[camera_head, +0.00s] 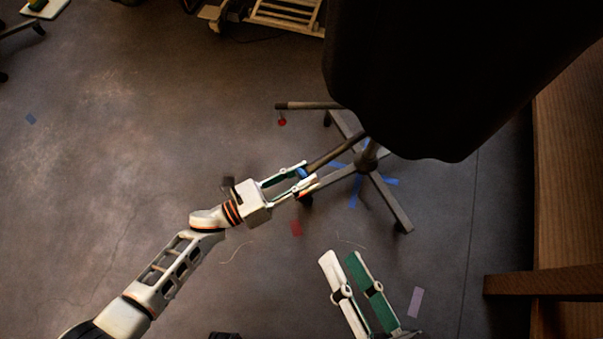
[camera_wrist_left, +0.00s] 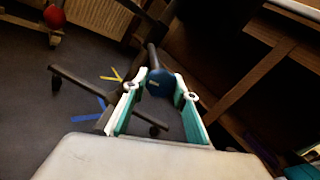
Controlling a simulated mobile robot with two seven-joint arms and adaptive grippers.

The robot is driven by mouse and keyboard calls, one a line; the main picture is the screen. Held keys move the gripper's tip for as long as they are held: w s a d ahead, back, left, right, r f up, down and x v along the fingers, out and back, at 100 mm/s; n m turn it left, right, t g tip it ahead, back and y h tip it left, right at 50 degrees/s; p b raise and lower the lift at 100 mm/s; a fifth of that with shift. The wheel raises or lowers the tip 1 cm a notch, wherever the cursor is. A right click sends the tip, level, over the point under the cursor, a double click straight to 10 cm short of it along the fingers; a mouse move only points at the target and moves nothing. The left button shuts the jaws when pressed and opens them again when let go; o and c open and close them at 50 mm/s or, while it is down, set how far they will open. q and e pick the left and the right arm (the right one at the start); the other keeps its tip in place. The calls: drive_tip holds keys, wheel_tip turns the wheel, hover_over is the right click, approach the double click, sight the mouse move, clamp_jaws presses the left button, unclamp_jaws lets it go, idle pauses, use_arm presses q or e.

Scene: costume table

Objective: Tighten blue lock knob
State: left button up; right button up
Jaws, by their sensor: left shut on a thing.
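The blue lock knob (camera_wrist_left: 160,83) sits at the end of a dark bar and shows between the fingertips of my left gripper (camera_wrist_left: 162,84) in the left wrist view. In the head view my left gripper (camera_head: 298,178) is shut on the knob (camera_head: 302,172), which is mostly hidden by the fingers. The dark bar (camera_head: 340,149) runs from the knob up to the stand's hub under a black draped garment (camera_head: 430,80). My right gripper (camera_head: 345,262) is at the lower middle of the head view. Its white and green fingers are apart, with nothing between them.
The stand's legs (camera_head: 392,206) spread over the floor below the garment. A wooden table or shelf (camera_head: 567,180) borders the right side. Open floor with tape pieces lies to the left.

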use_arm(q)
drive_tip(key=o, duration=1.1)
drive_tip(key=shift+c, duration=0.2)
drive_tip(key=v, duration=1.2)
